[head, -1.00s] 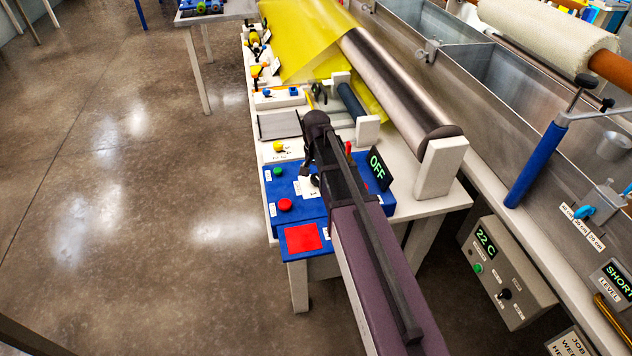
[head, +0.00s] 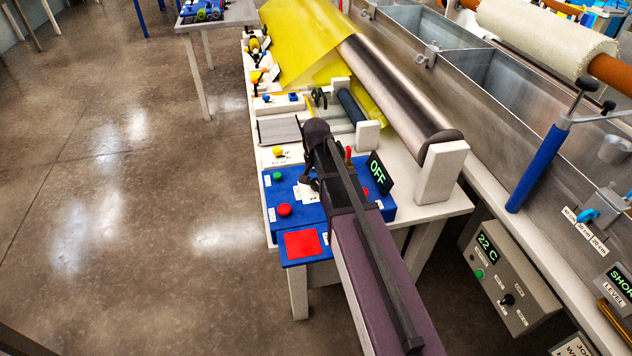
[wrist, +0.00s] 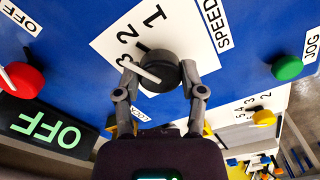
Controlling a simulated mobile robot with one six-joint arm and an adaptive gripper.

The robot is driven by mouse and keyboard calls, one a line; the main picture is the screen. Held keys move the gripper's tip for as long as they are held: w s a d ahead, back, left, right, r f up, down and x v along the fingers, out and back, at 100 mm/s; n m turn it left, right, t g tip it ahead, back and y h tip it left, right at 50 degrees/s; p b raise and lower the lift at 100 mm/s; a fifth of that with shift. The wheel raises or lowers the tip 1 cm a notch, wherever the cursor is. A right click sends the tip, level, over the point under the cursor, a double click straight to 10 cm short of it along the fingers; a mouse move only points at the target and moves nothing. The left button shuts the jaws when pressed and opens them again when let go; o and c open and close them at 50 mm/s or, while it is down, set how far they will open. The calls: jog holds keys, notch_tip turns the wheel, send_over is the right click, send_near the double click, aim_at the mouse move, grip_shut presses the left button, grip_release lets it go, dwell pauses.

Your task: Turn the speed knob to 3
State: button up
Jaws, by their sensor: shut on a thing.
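The speed knob (wrist: 158,70) is a dark round knob with a white pointer line, on a white plate (wrist: 110,45) marked 1, 2, 3 and SPEED. In the wrist view the pointer is at left, aimed roughly at the 3. My gripper (wrist: 159,72) has one finger on each side of the knob and is shut on it. In the head view my gripper (head: 309,182) is over the blue control panel (head: 318,212), and my arm hides the knob.
A display (wrist: 46,128) reads OFF. A yellow knob (wrist: 263,118) sits beyond the panel. In the head view a steel roller (head: 400,90) and its white post (head: 441,172) stand right of my arm.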

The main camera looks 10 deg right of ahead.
jog(key=shift+n, duration=0.4)
jog(key=n, duration=0.3)
jog(key=shift+s, duration=0.1)
jog(key=n, duration=0.5)
dwell(0.5)
jog(key=o, duration=1.1)
jog(key=shift+o, duration=0.2)
jog(key=shift+m, duration=0.3)
